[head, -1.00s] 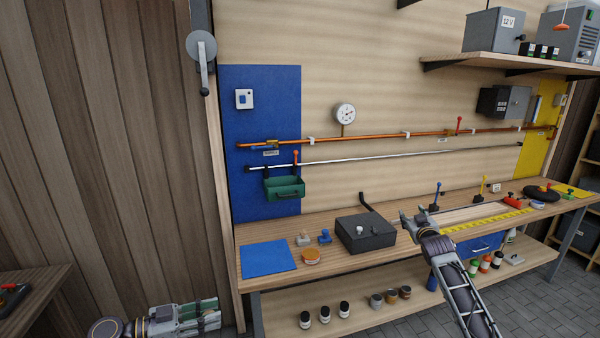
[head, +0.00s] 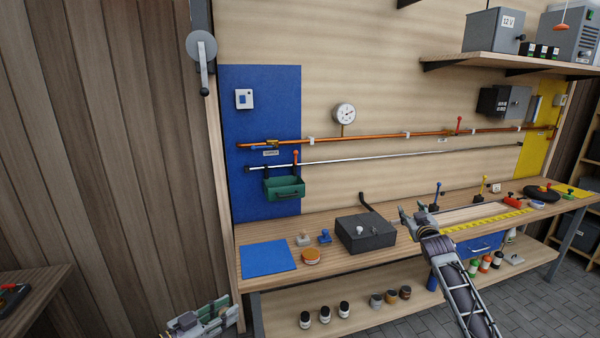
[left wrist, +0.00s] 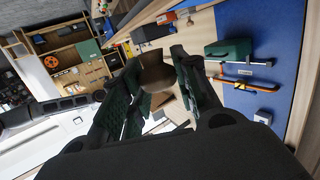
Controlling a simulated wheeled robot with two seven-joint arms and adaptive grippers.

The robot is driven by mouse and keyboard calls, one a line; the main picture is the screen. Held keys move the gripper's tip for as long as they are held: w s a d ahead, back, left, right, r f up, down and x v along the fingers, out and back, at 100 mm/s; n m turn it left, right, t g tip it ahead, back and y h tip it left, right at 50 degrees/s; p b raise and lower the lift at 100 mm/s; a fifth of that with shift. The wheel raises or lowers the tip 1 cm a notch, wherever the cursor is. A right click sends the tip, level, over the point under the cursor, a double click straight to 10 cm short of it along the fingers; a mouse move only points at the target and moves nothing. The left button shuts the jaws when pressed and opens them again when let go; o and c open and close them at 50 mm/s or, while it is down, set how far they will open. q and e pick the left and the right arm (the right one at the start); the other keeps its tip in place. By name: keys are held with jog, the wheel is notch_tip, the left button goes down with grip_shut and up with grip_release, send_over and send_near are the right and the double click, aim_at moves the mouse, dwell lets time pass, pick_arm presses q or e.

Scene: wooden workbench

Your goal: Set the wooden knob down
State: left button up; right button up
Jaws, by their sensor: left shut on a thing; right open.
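My left gripper (head: 222,316) is at the bottom of the head view, left of the workbench and in front of it. In the left wrist view its dark fingers are shut on the wooden knob (left wrist: 155,74), a brown rounded piece between the fingertips. My right gripper (head: 413,222) is open and empty, above the bench just right of the black box.
Jars stand on the lower shelf. A green bin (head: 284,189) hangs from the rail. Bare wood lies around the mat.

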pick_arm(q)
jog(key=shift+d+f+n+t+y, duration=0.25)
jog(key=shift+n+t+y, duration=0.25)
jog(key=shift+t+y, duration=0.1)
pick_arm(e)
jog(key=shift+r, duration=0.2)
pick_arm(q)
jog(key=shift+a+f, duration=0.1)
jog(key=shift+f, duration=0.05)
jog(key=shift+n, duration=0.3)
pick_arm(e)
jog(key=shift+a+r, duration=0.1)
pick_arm(q)
jog(key=shift+s+f+n+t+y, duration=0.15)
jog(key=shift+f+n+t+y, duration=0.2)
jog(key=shift+y, duration=0.45)
pick_arm(e)
jog(key=shift+r+t, duration=0.1)
jog(key=shift+t, duration=0.2)
